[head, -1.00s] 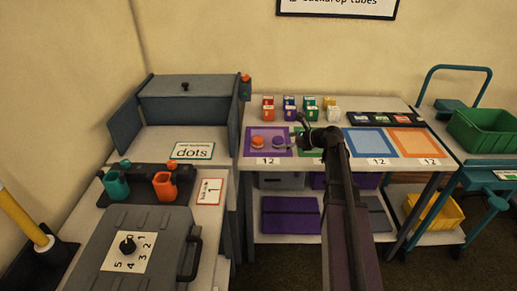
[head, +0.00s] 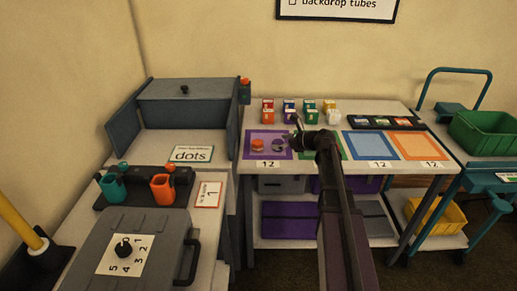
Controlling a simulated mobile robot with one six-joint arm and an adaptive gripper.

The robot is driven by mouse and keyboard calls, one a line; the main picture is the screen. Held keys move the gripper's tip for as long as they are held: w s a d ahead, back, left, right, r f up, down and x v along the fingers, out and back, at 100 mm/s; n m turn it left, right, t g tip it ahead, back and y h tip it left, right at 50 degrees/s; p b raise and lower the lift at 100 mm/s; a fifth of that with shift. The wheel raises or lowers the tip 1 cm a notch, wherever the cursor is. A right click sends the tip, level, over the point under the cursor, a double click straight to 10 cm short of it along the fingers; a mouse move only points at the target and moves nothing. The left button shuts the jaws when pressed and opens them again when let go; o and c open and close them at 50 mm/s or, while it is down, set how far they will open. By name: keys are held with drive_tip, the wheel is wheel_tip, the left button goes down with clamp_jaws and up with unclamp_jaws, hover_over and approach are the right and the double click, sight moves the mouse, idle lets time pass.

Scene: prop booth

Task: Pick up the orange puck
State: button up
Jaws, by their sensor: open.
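The orange puck (head: 258,145) sits on the purple-bordered mat (head: 250,133) at the left end of the long table. A purple puck (head: 279,145) is just to its right, partly covered by my gripper. My gripper (head: 288,141) is open and to the right of the orange puck, apart from it, around the purple puck's place in the picture. The fingertips are small and dark, so their height over the mat is hard to tell.
Several small coloured boxes (head: 289,116) stand behind the mats. Blue (head: 375,132) and orange (head: 411,134) bordered mats lie to the right. Orange (head: 163,188) and teal cups are at the front left.

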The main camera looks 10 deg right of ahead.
sight(257, 142)
drive_tip(key=b+x, duration=0.1)
drive_tip(key=x, duration=0.2)
drive_tip(key=shift+w+a+f, duration=0.2)
drive_tip(key=shift+w+f, duration=0.05)
drive_tip(key=shift+w+a+f, duration=0.1)
drive_tip(key=shift+w+a, duration=0.15)
drive_tip(key=shift+a, duration=0.1)
drive_tip(key=shift+b+x, duration=1.1)
drive_tip(key=shift+x, duration=1.55)
drive_tip(key=shift+s+a, duration=0.15)
drive_tip(key=shift+s, duration=0.05)
drive_tip(key=c, duration=1.2)
drive_tip(key=shift+r, duration=0.25)
